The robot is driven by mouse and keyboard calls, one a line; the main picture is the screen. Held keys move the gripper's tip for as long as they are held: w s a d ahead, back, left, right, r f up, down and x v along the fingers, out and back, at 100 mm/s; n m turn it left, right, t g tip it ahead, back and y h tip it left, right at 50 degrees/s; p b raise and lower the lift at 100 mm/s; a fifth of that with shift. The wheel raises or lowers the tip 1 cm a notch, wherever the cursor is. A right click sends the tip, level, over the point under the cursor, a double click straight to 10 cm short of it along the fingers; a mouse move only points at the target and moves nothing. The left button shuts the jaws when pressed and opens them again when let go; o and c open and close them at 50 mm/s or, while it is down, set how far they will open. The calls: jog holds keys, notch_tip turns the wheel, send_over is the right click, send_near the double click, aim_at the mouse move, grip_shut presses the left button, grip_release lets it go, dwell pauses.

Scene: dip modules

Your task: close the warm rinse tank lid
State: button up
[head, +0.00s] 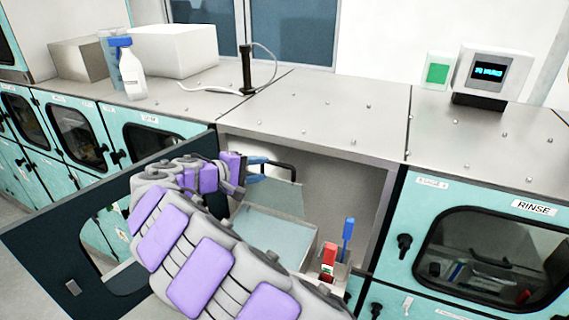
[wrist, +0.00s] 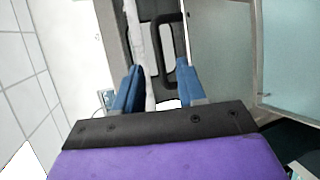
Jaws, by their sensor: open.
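A translucent lid panel (head: 285,199) stands tilted up inside the open cabinet bay, above a pale tank (head: 275,233). No label showing on this tank reads warm rinse. A black loop handle (head: 284,167) is at the lid's upper edge; it also shows in the wrist view (wrist: 158,40). My gripper (head: 262,171) is at the handle, with its blue fingers apart. In the wrist view my gripper (wrist: 158,86) has the handle ahead of and partly between its fingers. I cannot tell whether they touch it. My purple arm hides the tank's left side.
The bay's dark door (head: 45,235) hangs open at left, beside my arm. Red (head: 329,257) and blue (head: 347,238) handled items stand in a holder right of the tank. A closed door labelled RINSE (head: 535,207) is at right. The steel counter (head: 310,115) overhangs the bay.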

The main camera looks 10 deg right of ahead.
aim_at(279, 166)
jog(key=p+x, duration=0.1)
jog(key=x, duration=0.9)
jog(key=shift+c, duration=0.4)
grip_shut()
jog(key=shift+f, duration=0.1)
